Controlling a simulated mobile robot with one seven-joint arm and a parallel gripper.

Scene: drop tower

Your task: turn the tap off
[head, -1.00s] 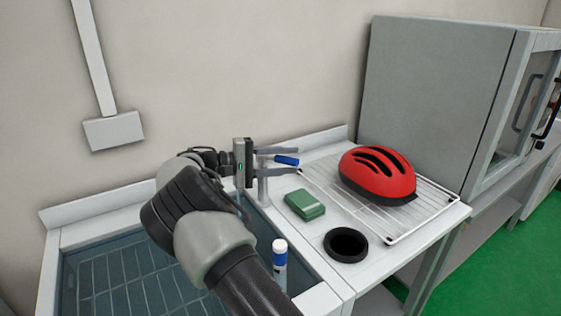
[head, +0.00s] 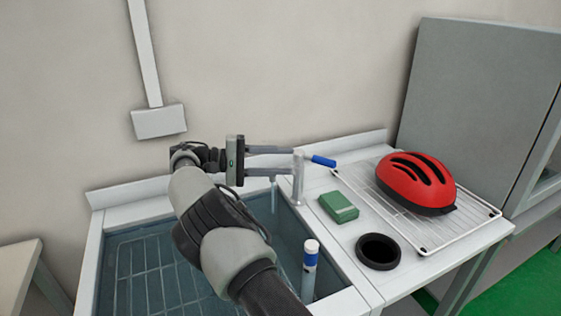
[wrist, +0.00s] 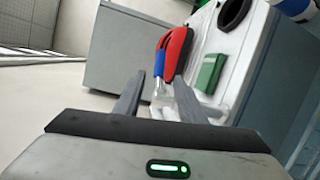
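The tap is a metal post (head: 298,185) at the sink's right rim, with a blue-ended lever (head: 322,160) on top pointing right. A thin stream of water (head: 273,197) seems to fall into the sink; the spout is partly hidden by a finger. My gripper (head: 287,161) is left of the tap, fingers apart and pointing at it, with nothing clamped. In the wrist view the blue lever end (wrist: 159,63) and the tap's metal body (wrist: 162,92) show between the two open fingers. I cannot tell whether a finger touches the tap.
A green block (head: 338,207), a black ring-shaped cup (head: 378,252) and a red helmet (head: 412,182) on a wire rack (head: 478,225) are right of the tap. A grey cabinet (head: 475,100) is behind.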

